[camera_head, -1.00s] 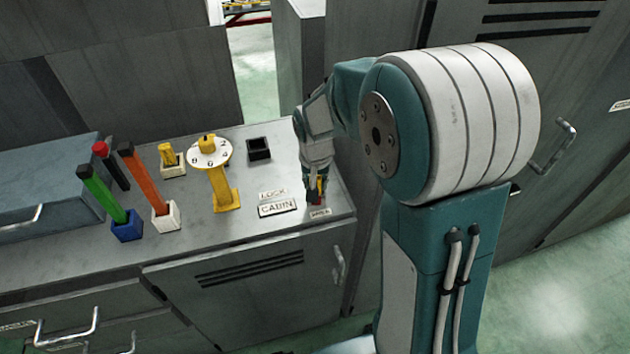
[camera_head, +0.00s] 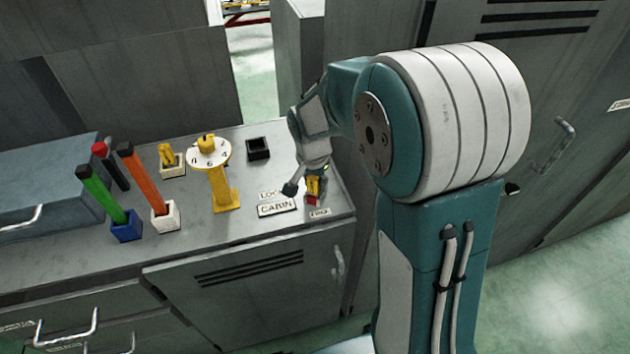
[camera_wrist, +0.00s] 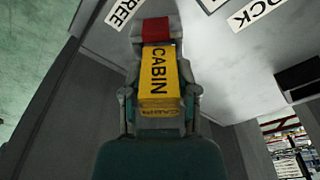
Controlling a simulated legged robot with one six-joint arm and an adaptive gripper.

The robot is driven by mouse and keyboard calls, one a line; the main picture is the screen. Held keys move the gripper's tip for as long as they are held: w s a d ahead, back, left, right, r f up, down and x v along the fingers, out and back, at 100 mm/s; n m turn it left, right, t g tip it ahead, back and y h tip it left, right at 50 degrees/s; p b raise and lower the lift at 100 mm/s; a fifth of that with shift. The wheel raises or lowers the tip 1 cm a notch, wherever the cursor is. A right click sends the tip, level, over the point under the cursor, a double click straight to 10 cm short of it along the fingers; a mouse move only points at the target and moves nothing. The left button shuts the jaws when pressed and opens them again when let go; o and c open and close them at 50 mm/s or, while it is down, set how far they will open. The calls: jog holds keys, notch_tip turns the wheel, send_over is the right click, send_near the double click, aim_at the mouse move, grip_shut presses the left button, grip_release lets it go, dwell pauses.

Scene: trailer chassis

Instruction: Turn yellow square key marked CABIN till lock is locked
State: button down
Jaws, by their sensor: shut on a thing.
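The yellow square key marked CABIN (camera_wrist: 159,75) stands between the fingers of my gripper (camera_wrist: 160,98) in the wrist view, and the gripper is shut on it. A red part (camera_wrist: 155,30) shows beyond the key's far end. In the head view, the yellow key (camera_head: 314,186) and the red part sit at the cabinet top's front right corner, beside the FREE label (camera_head: 320,212). My gripper (camera_head: 308,184) reaches down over it, with one dark fingertip to the left. The LOCK label (camera_head: 270,194) and CABIN label (camera_head: 277,208) lie left of the key. The lock's inside is hidden.
A yellow stand with a white numbered dial (camera_head: 210,153), a black square socket (camera_head: 258,149) and a smaller yellow piece in a white holder (camera_head: 171,160) stand to the left. Orange (camera_head: 145,178) and green (camera_head: 102,193) levers stand farther left. Grey cabinets stand behind.

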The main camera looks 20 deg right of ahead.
jog(key=shift+f+m, duration=0.1)
jog(key=shift+m, duration=0.8)
jog(key=shift+c, duration=1.5)
grip_release()
